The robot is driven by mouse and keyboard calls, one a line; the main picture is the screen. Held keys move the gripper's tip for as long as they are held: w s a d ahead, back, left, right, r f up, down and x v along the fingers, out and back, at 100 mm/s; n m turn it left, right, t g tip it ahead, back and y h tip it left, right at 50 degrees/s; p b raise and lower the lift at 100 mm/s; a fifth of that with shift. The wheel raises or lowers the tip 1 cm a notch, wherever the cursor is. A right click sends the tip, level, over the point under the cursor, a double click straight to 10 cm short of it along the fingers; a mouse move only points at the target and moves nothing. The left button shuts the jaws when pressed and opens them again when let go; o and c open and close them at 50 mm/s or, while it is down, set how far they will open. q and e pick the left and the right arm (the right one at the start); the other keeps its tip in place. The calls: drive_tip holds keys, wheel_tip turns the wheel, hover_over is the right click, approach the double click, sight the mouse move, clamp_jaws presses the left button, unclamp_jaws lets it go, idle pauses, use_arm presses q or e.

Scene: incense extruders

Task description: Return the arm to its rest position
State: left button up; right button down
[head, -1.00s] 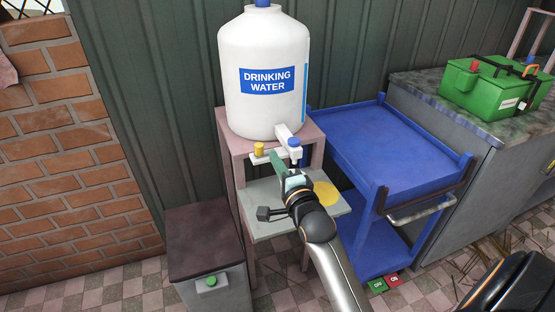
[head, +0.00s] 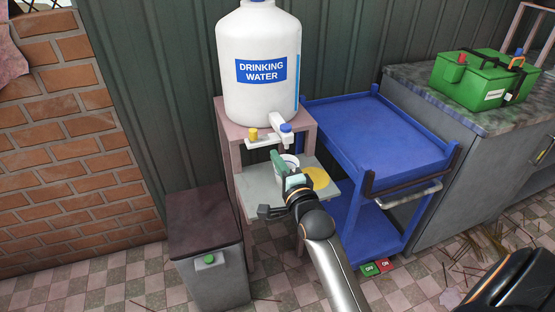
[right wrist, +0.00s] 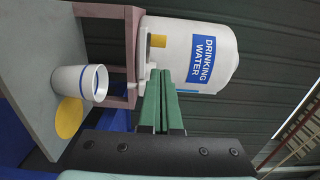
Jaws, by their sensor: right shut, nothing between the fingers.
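My right gripper (head: 279,163) is shut with nothing between its green fingers. In the head view it appears in front of the grey shelf, below the jug's tap. In the right wrist view its fingers (right wrist: 165,98) lie side by side, pointing towards the jug's stand. A white cup with a blue band (right wrist: 85,82) stands on the grey shelf (right wrist: 30,75) beside a yellow disc (right wrist: 69,118). In the head view the cup (head: 291,158) is partly hidden behind the gripper. My left gripper is not in view.
A drinking water jug (head: 262,100) with a tap (head: 283,129) stands on a pink stand (head: 231,133). A blue trolley (head: 380,135) is to its right, a dark-lidded bin (head: 205,222) to its left. A green box (head: 478,80) sits on the counter (head: 420,83).

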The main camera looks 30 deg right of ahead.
idle(0.3)
drive_tip(key=s+a+f+n+g+y+p, duration=0.2)
drive_tip(key=s+a+f+n+p, duration=0.1)
drive_tip(key=s+a+f+n, duration=0.2)
drive_tip(key=s+a+f+n+g+y+p, duration=0.2)
drive_tip(key=s+a+f+n, duration=0.3)
drive_tip(key=s+n, duration=0.5)
drive_tip(key=s+a+f+n+g+y+p, duration=0.1)
drive_tip(key=s+a+f+n+g+p, duration=0.3)
drive_tip(key=s+f+n, duration=0.3)
drive_tip(key=s, duration=0.3)
drive_tip(key=shift+s+a+f+n+y, duration=0.2)
drive_tip(key=shift+a+f+n+y, duration=0.1)
drive_tip(key=shift+a+y, duration=0.1)
